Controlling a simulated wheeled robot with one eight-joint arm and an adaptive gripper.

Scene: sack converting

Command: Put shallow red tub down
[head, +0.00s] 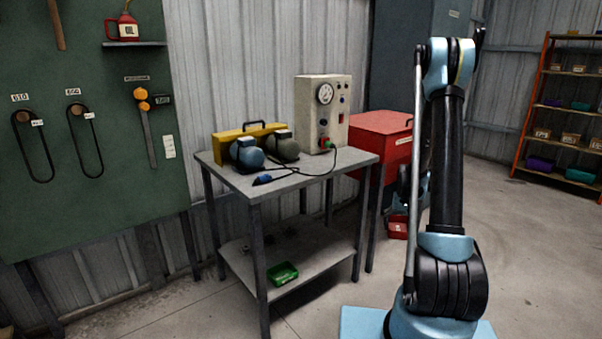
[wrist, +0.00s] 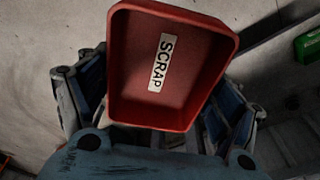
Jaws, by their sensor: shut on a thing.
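The shallow red tub (wrist: 200,70) fills the middle of the wrist view, its open side toward the camera. It has a white SCRAP label inside, and no contents show. My gripper (wrist: 158,108) is shut on the tub, its fingers on either side; the fingertips are partly hidden by it. In the head view the tub (head: 397,228) hangs low beyond my arm, right of the grey table. My gripper (head: 403,190) is above it there, partly hidden by my arm. I cannot tell whether the tub touches anything below.
The grey table (head: 228,178) holds a control box (head: 322,112), a yellow case and motors with cables. A green tub (head: 283,274) sits on its lower shelf and shows in the wrist view (wrist: 309,44). A red cabinet (head: 375,128) stands behind. Open floor lies to the right.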

